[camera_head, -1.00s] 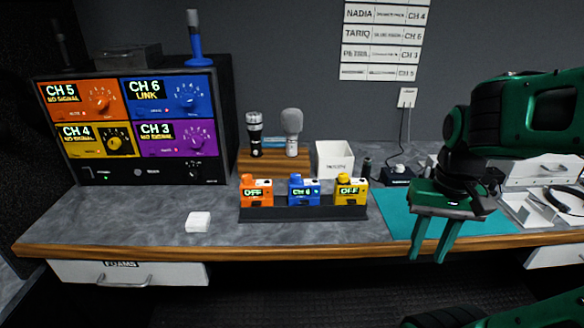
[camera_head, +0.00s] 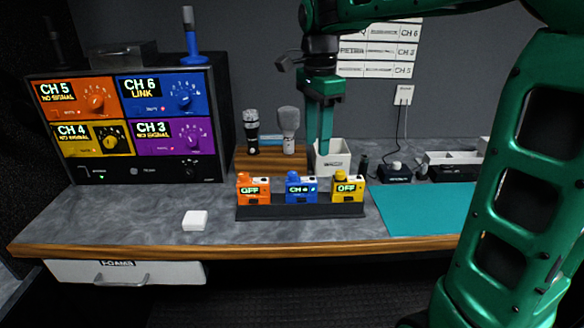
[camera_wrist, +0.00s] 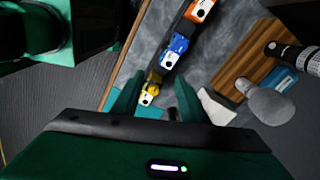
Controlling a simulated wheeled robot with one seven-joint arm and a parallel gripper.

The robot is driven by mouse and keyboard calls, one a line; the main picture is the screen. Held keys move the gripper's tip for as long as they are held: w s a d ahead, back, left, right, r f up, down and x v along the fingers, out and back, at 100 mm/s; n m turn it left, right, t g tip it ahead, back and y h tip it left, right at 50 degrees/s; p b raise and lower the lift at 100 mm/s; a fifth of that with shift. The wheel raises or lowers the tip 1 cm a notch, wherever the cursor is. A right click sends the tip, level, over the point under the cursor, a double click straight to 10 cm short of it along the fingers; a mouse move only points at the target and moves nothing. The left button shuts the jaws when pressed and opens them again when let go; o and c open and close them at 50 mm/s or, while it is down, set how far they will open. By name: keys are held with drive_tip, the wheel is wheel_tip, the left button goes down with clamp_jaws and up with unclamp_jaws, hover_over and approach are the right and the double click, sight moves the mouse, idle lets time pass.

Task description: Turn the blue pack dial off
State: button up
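The blue pack (camera_head: 301,189) stands in a dark rack between an orange pack (camera_head: 253,190) and a yellow pack (camera_head: 348,189). Its screen reads CH 6, and its blue dial (camera_head: 293,176) is on top at the left; the orange and yellow screens read OFF. My gripper (camera_head: 319,146) points down above and behind the packs, near the white box, with nothing in it. In the wrist view its fingers (camera_wrist: 157,92) are apart, and the blue pack (camera_wrist: 174,50) shows beyond them, with the yellow pack (camera_wrist: 149,92) between them in the picture.
A white box (camera_head: 333,160) stands behind the yellow pack. Microphones (camera_head: 289,125) stand on a wooden block (camera_head: 271,160). The receiver unit (camera_head: 140,125) is at the left; its blue panel reads CH 6 LINK. A white block (camera_head: 195,220) lies on the otherwise clear front counter.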

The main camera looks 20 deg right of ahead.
drive_tip(key=r+m, duration=0.1)
drive_tip(key=m, duration=0.1)
hover_over(293, 173)
wheel_tip(293, 173, down, 10)
drive_tip(key=shift+f, duration=0.25)
clamp_jaws()
